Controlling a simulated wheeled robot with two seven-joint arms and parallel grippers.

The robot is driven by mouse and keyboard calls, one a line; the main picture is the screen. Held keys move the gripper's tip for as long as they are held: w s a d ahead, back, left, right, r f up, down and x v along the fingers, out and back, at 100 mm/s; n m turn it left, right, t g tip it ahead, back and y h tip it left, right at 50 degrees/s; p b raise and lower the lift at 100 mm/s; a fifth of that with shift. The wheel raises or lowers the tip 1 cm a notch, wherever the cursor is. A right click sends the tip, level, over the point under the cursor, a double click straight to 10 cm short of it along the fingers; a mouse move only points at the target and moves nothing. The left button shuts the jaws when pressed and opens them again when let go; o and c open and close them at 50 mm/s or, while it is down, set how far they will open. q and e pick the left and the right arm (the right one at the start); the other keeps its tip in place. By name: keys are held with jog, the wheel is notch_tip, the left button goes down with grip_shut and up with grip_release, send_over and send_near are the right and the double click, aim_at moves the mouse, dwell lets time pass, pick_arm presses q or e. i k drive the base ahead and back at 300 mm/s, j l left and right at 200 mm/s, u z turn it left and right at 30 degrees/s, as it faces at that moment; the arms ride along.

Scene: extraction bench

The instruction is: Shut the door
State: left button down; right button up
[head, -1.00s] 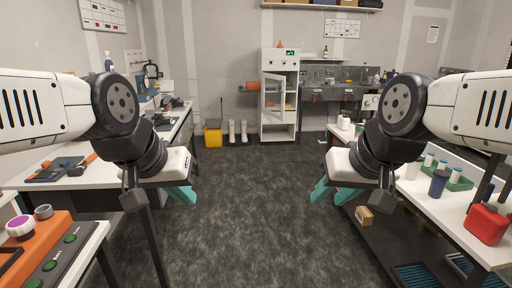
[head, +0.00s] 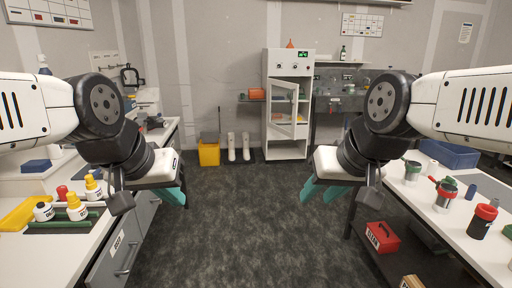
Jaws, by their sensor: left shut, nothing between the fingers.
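A tall white cabinet (head: 287,150) stands against the far wall, with an upper control panel and an open lower compartment. Its white-framed glass door (head: 283,127) stands open, swung out from the front towards me. Shelves and small items show inside behind it. My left gripper (head: 174,194) has teal fingers, is shut and empty, and hangs at the left, far short of the cabinet. My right gripper (head: 322,193) hangs at the right, also far from the door; the view does not show clearly whether its teal fingers are together.
The dark floor (head: 240,220) is clear between me and the cabinet. A left bench (head: 75,250) carries bottles; a right bench (head: 430,215) carries jars. A yellow bin (head: 209,154) and white boots (head: 239,147) stand left of the cabinet.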

aim_at(295, 87)
jog(key=i, duration=2.1)
jog(key=i+z, duration=0.2)
jog(key=i, duration=0.25)
jog(key=i+j+z, duration=0.2)
jog(key=i, duration=0.25)
jog(key=i+j+z, duration=0.2)
jog(key=i, duration=0.2)
jog(key=i+j+z, duration=0.2)
jog(key=i, duration=0.25)
jog(key=i+j+z, duration=0.8)
jog(key=k+j, duration=0.05)
jog(key=j, duration=0.05)
